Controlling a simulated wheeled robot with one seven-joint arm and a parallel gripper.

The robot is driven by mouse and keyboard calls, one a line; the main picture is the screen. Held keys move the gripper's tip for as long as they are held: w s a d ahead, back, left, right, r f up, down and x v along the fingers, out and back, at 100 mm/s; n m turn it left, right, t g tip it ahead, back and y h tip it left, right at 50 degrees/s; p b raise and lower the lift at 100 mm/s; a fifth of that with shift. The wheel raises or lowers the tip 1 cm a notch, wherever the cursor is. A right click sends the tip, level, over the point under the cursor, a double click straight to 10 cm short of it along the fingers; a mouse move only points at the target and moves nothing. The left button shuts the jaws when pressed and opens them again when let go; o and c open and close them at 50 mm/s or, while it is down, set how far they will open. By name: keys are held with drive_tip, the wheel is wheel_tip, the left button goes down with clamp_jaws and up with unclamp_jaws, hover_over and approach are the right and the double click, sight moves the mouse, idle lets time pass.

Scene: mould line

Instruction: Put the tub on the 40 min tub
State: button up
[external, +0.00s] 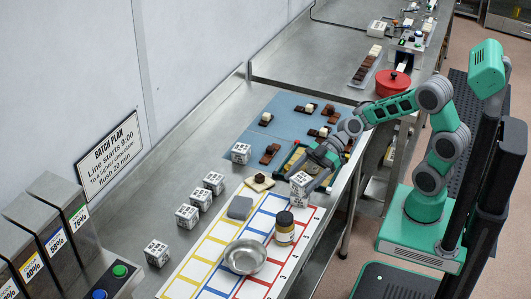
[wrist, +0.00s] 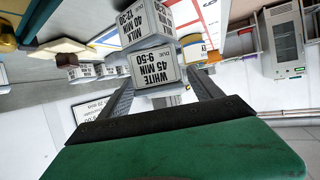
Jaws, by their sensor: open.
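A white tub with black lettering reading WHITE 45 MIN (wrist: 158,68) sits between the fingers of my gripper (wrist: 162,92), which is open around it. The wrist view is upside down. In it, the tub rests on another white tub, marked MILK 40 MIN (wrist: 145,18), slightly turned and offset against it. In the external view the stacked tubs (external: 299,187) stand at the right edge of the grid board, with my gripper (external: 314,172) at the upper one. Whether the fingers touch the tub, I cannot tell.
The grid board (external: 208,250) also holds a jar (external: 285,228), a metal bowl (external: 244,258) and a grey block (external: 240,207). Several other tubs (external: 213,182) stand along the wall side. Blue mats (external: 284,105) with chocolates and a red pot (external: 393,85) lie farther back.

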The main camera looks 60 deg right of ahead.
drive_tip(key=p+v, duration=0.2)
drive_tip(key=v, duration=1)
drive_tip(key=shift+s+r, duration=0.1)
drive_tip(key=shift+r, duration=0.05)
